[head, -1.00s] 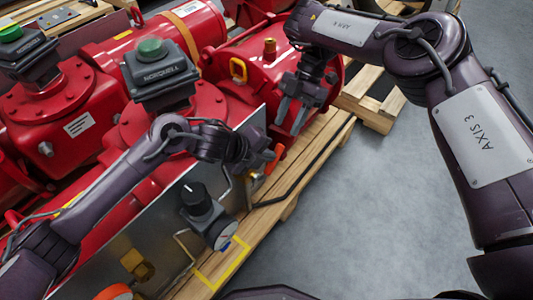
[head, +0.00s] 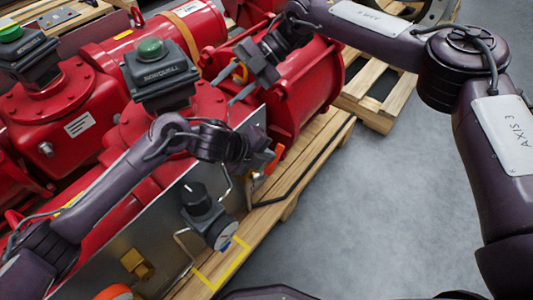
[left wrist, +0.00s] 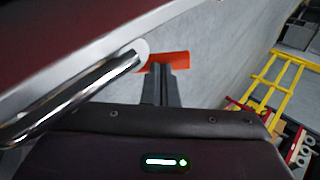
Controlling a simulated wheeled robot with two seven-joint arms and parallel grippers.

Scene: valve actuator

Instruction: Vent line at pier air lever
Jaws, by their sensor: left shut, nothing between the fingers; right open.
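The orange-red lever (head: 258,181) is at the right end of the grey metal panel, beside a bent metal tube. It is partly hidden by my left gripper (head: 272,158). In the left wrist view the orange lever (left wrist: 174,58) lies across, just beyond the fingertips of my left gripper (left wrist: 161,68). The fingers are shut together with nothing between them. Whether they touch the lever I cannot tell. My right gripper (head: 225,78) is open and empty, above the red actuator body, away from the lever.
The panel (head: 112,262) carries a black-knobbed regulator with a gauge (head: 222,235) and a brass fitting (head: 137,264). Red actuators with position indicators (head: 150,48) stand behind. A wooden pallet (head: 325,135) lies below. The grey floor at right is clear.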

